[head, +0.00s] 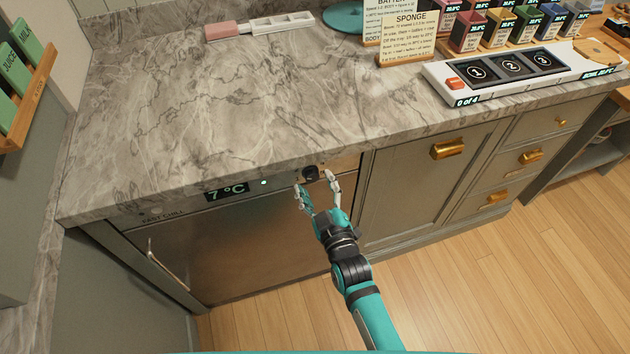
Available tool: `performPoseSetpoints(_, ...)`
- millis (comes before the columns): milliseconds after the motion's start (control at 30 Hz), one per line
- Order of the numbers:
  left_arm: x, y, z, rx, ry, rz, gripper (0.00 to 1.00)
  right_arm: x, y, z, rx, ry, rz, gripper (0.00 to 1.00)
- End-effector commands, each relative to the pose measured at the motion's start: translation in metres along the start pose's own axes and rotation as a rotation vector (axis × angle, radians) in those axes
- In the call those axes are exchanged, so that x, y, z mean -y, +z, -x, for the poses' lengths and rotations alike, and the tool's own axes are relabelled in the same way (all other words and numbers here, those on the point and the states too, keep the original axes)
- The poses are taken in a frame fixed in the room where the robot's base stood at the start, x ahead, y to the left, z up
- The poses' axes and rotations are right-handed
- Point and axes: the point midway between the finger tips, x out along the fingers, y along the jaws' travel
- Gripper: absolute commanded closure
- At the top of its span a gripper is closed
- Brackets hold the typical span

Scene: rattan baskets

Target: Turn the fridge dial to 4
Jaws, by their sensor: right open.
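The fridge (240,250) is a steel-fronted unit under the marble counter. Its display (227,191) reads 7 °C, with a small lit green light to the right of it. The dark round dial (310,173) sits at the right end of the fridge's top strip. My right gripper (317,182) is open, with its two fingers pointing at the dial, one on either side of it in the picture. I cannot tell whether the fingers touch the dial. The dial's number marks are too small to read. My left gripper is not in view.
The marble counter (200,110) overhangs the fridge just above the dial. Cabinets with brass handles (449,148) stand to the right. The wooden floor (480,290) is clear.

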Motion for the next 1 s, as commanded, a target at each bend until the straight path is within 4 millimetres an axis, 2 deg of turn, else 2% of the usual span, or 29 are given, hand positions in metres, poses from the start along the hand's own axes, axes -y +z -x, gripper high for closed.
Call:
performPoseSetpoints(133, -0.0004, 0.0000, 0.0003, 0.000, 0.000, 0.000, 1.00, 0.0000, -0.0001, -0.0111, 0.000, 0.000, -0.001, 0.41)
performPoseSetpoints(433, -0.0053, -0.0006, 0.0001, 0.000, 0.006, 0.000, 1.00, 0.0001, 0.0000, -0.0133, 0.000, 0.000, -0.001, 0.41)
performPoseSetpoints(867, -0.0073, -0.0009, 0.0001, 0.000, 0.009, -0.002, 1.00, 0.0001, 0.0000, -0.0129, 0.000, 0.000, -0.001, 0.96)
performPoseSetpoints(1000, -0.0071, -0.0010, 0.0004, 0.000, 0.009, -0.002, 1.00, 0.0001, 0.0000, -0.0128, 0.000, -0.001, -0.005, 0.96)
